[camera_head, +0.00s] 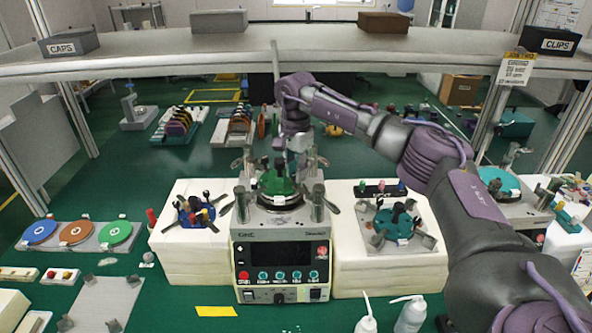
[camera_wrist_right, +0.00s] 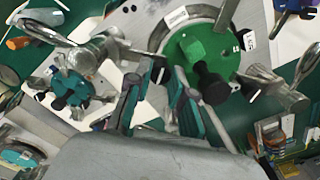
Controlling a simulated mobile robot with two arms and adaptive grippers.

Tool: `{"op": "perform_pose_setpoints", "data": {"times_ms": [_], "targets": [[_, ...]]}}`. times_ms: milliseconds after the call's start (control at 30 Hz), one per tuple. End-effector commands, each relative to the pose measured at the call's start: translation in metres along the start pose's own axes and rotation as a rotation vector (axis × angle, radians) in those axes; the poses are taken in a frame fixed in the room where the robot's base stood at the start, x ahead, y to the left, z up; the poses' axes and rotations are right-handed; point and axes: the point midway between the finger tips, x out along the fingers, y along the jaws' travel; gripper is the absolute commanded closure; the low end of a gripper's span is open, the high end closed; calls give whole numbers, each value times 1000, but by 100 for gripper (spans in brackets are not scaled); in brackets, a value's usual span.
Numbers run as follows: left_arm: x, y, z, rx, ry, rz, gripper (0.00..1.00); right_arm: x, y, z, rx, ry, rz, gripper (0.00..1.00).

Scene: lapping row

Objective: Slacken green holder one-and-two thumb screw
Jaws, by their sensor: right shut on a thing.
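The green holder (camera_head: 277,183) sits on top of the middle machine (camera_head: 280,235), with a dark knob standing on its disc. In the right wrist view the green holder (camera_wrist_right: 192,50) shows at upper centre, its black knob (camera_wrist_right: 210,84) just right of my fingers. My right gripper (camera_head: 299,160) is low over the holder's right rear side. In the wrist view my right gripper (camera_wrist_right: 160,82) has its fingertips close together beside the disc's edge. It is shut on a small part there, apparently a thumb screw, mostly hidden by the fingers. My left gripper is out of view.
Metal posts with levers (camera_head: 319,202) stand close beside the holder. A blue holder (camera_head: 197,212) is to the left and a teal one (camera_head: 394,222) to the right. White bottles (camera_head: 410,314) stand at the front. A shelf (camera_head: 230,48) spans above.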

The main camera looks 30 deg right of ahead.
Motion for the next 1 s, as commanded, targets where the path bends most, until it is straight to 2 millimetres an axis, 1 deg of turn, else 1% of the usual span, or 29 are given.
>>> {"op": "perform_pose_setpoints", "data": {"times_ms": [233,733,767,800,900,1000], "targets": [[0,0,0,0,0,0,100,0,0,1,-69,-1,1,100],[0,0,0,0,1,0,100,1,0,0,-83,0,2,100],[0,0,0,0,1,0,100,1,0,0,-82,0,2,74],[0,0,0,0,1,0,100,1,0,0,-82,0,2,67],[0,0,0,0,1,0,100,1,0,0,-82,0,2,53],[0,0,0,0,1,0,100,0,0,0,-81,0,1,53]]}}
